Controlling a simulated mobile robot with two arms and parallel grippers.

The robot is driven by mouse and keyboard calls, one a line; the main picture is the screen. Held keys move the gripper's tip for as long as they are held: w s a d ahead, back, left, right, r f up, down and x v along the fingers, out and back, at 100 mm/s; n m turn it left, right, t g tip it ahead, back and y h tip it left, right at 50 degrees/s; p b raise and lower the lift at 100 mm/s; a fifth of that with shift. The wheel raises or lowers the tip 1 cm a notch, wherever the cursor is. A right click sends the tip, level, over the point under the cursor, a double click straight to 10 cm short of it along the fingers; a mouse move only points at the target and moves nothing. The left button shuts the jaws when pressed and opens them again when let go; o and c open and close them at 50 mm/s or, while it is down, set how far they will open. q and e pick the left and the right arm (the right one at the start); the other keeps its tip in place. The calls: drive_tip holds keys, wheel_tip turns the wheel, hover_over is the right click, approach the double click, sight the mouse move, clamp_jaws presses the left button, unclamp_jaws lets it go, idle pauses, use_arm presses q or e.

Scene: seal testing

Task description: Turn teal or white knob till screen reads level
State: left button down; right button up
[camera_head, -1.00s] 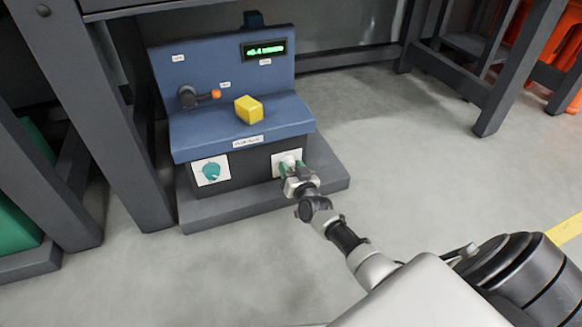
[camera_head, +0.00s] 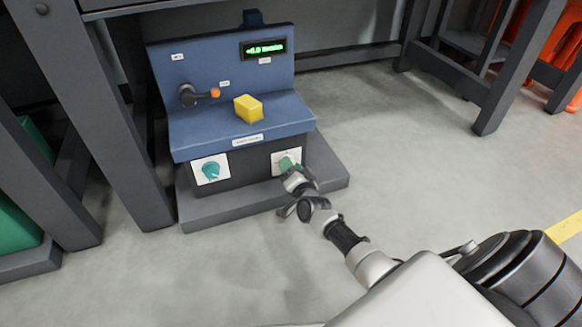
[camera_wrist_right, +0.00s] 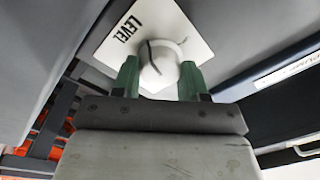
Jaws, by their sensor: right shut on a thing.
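The blue test machine has a small screen (camera_head: 264,47) with green text, too blurred to read surely. The teal knob (camera_head: 210,170) sits on a white plate on the machine's lower front left, and no gripper is near it. The white knob (camera_wrist_right: 162,66) sits on a plate marked LEVEL in the right wrist view. My right gripper (camera_wrist_right: 158,80) has its green fingers on both sides of the white knob, shut on it. In the head view my right gripper (camera_head: 287,168) covers most of that knob. My left gripper is not in view.
A yellow block (camera_head: 249,108) lies on the machine's blue ledge. A black lever with an orange tip (camera_head: 215,92) is left of it. Dark table legs (camera_head: 120,130) stand close on the left.

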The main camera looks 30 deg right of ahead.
idle(0.4)
drive_tip(key=o, duration=0.9)
drive_tip(key=p+v, duration=0.6)
drive_tip(key=v, duration=0.5)
drive_tip(key=shift+w+p, duration=0.1)
drive_tip(key=shift+p, duration=0.25)
